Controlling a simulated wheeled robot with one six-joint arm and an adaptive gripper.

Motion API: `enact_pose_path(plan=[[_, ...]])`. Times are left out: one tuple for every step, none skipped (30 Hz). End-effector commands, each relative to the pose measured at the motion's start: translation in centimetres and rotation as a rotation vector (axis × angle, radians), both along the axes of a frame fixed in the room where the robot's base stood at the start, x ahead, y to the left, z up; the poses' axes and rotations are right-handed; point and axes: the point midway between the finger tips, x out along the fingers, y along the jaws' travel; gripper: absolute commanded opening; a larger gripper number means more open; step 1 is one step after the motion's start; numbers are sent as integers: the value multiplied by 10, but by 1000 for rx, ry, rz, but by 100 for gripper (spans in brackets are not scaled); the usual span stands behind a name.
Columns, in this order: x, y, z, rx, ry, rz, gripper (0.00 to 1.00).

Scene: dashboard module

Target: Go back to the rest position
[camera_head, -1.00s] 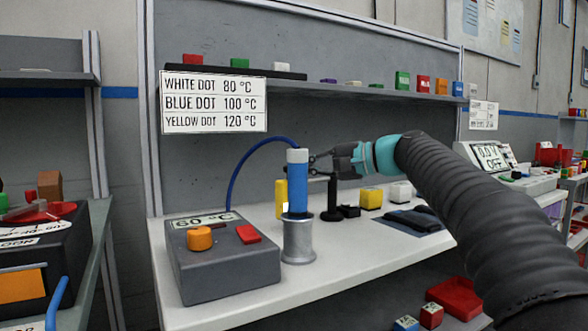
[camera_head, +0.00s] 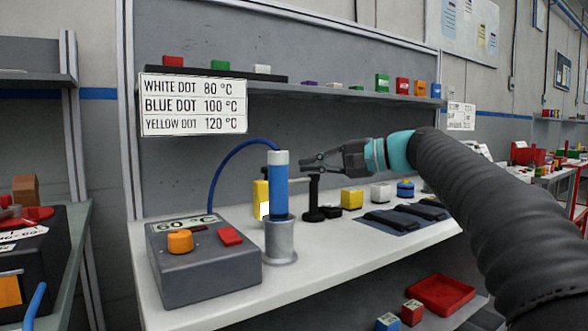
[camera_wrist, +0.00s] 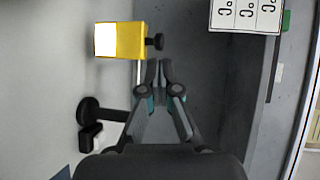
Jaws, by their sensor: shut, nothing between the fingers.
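My gripper (camera_head: 306,165) is shut and empty in the head view. It is held above the bench, just right of the upper part of the blue tool. The wrist view shows its fingertips (camera_wrist: 160,70) together, with a yellow block-shaped object (camera_wrist: 126,41) beyond them to the left. The blue tool (camera_head: 279,190) with a pale top stands upright in a grey metal holder (camera_head: 280,242). A blue cable (camera_head: 216,172) links it to the grey control box (camera_head: 204,275), whose display reads 60 °C. The box has an orange knob (camera_head: 180,241) and a red button (camera_head: 230,236).
A black stand (camera_head: 314,200) rises below my gripper. A yellow block (camera_head: 351,198), a white block (camera_head: 380,191) and a blue round item (camera_head: 405,188) stand to the right, behind a dark mat (camera_head: 393,222). A temperature sign (camera_head: 193,104) hangs at the shelf (camera_head: 330,93).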

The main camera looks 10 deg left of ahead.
Motion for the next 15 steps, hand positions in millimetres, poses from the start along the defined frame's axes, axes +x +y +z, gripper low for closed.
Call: enact_pose_path(plan=[[-2, -13, 2, 0, -1, -5, 0], [-3, -19, 2, 0, 0, -6, 0], [-5, -27, 4, -1, 0, -6, 0], [-6, -32, 5, -1, -1, -7, 0], [-8, -37, 6, -1, -1, -7, 0], [-10, -44, 7, -1, -1, -7, 0], [-11, -48, 8, 0, -1, -7, 0], [-12, -51, 9, 0, 0, -7, 0], [-13, -56, 9, 0, 0, -6, 0], [-14, -59, 10, 0, 0, -6, 0], [-14, -61, 10, 0, 0, -6, 0], [-15, -64, 11, 0, 0, -5, 0], [-16, -65, 11, 0, 0, -5, 0], [-16, -66, 11, -2, 0, -5, 0], [-18, -67, 10, -7, 1, -8, 0]])
